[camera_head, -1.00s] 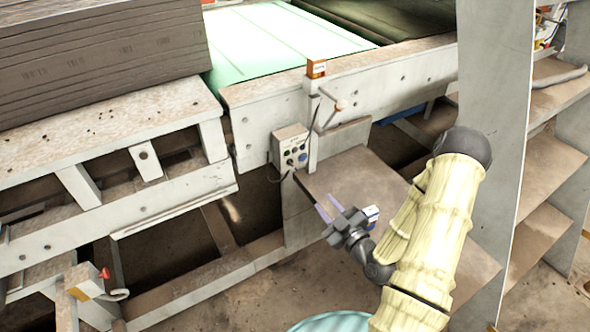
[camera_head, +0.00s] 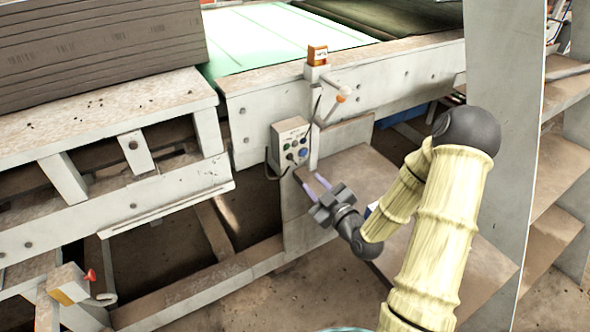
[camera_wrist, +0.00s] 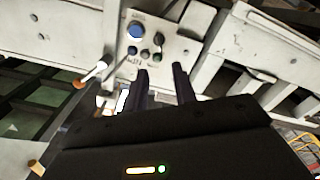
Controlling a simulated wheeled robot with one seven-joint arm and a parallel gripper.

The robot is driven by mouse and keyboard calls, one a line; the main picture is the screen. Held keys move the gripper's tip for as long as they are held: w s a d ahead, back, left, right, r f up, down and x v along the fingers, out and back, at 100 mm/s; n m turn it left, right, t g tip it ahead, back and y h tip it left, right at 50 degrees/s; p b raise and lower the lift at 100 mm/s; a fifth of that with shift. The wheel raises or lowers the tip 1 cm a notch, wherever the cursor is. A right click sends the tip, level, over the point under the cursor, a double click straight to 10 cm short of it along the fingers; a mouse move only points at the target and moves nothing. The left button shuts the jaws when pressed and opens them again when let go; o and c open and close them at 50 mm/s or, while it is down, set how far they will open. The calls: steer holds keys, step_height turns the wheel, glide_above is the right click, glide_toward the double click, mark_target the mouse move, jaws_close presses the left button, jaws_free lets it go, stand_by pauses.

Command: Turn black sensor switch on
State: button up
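A small pale control box (camera_head: 291,146) with several knobs and buttons is fixed to the side of the conveyor frame. In the wrist view its panel (camera_wrist: 180,36) shows a large blue button (camera_wrist: 135,31) and several small dark switches, one of them a black switch (camera_wrist: 158,39). Which one is the sensor switch cannot be read. My gripper (camera_head: 312,181) is just below the box, its fingers pointing up toward it. In the wrist view my gripper (camera_wrist: 163,76) has its two dark fingers apart, with nothing between them. The fingertips appear just short of the lower switches.
An orange-and-white sensor (camera_head: 317,54) and a lever with an orange tip (camera_head: 341,98) stand above the box. A pale upright panel (camera_head: 505,120) with shelves is at the right. A box with a red button (camera_head: 72,284) is at lower left.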

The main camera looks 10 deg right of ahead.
mark_target(294, 162)
steer(key=x, duration=1.1)
steer(key=shift+p, duration=0.35)
steer(key=shift+s, duration=0.1)
steer(key=shift+c, duration=0.5)
jaws_close()
